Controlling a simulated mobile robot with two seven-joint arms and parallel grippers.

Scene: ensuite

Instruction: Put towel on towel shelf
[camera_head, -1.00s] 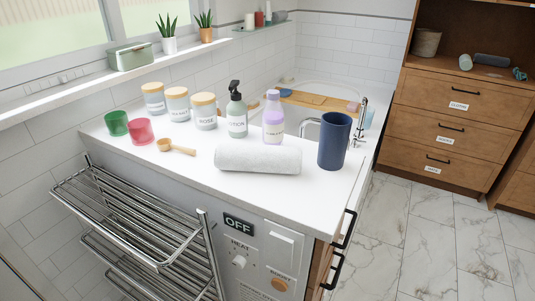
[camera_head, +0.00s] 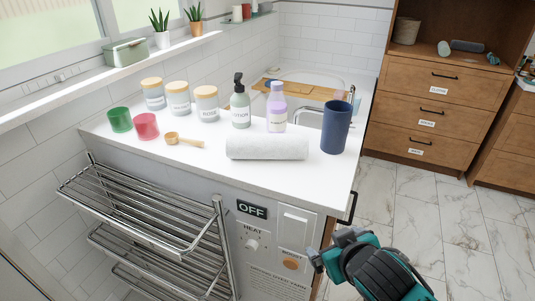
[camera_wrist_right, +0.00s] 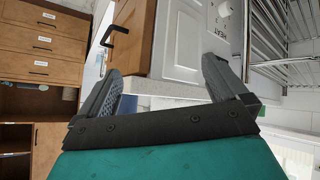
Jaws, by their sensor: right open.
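A rolled white towel (camera_head: 267,146) lies along the front of the white counter, between the wooden scoop and the dark blue cup. The chrome towel shelf (camera_head: 150,215), a rack of barred tiers, stands against the counter's front at the left, and its bars also show in the right wrist view (camera_wrist_right: 268,35). My right gripper (camera_head: 328,248) is in front of the counter at the lower right, below and apart from the towel. In the right wrist view its two fingers (camera_wrist_right: 165,85) are spread and empty. My left gripper is not in view.
A dark blue cup (camera_head: 336,127) stands right of the towel. Lotion (camera_head: 240,105) and lilac bottles (camera_head: 277,108) stand close behind it. A wooden scoop (camera_head: 184,140), red cup (camera_head: 145,126) and green cup (camera_head: 119,119) are at left. Drawers (camera_head: 436,90) stand beyond open floor.

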